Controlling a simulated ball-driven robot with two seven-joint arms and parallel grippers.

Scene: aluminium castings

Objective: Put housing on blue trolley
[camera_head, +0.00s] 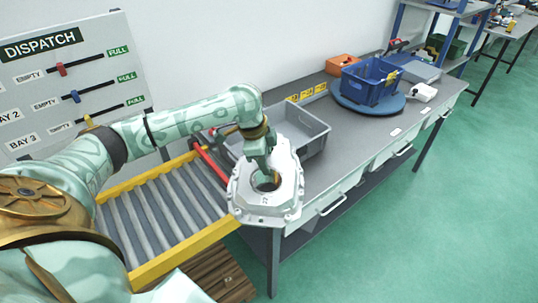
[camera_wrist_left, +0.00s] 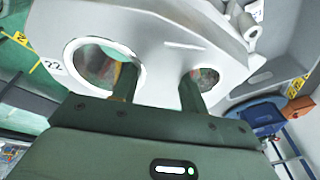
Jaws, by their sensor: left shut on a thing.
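The housing (camera_head: 288,185) is a pale grey aluminium casting with round openings and a flanged edge, marked 22. My left gripper (camera_head: 266,176) is shut on it and holds it over the front left edge of the grey bench. In the left wrist view the housing (camera_wrist_left: 170,40) fills the upper part, and the fingers of the gripper (camera_wrist_left: 158,88) reach its two round holes. How much of each finger is inside is hidden. I cannot make out a blue trolley for sure in either view. My right gripper is not in view.
A grey open bin (camera_head: 312,142) stands on the bench (camera_head: 345,125) behind the housing. Further right are a blue crate (camera_head: 366,88) on a round blue turntable (camera_head: 345,100) and an orange box (camera_head: 341,64). A roller conveyor (camera_head: 160,215) with yellow rails lies left. Green floor is clear at right.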

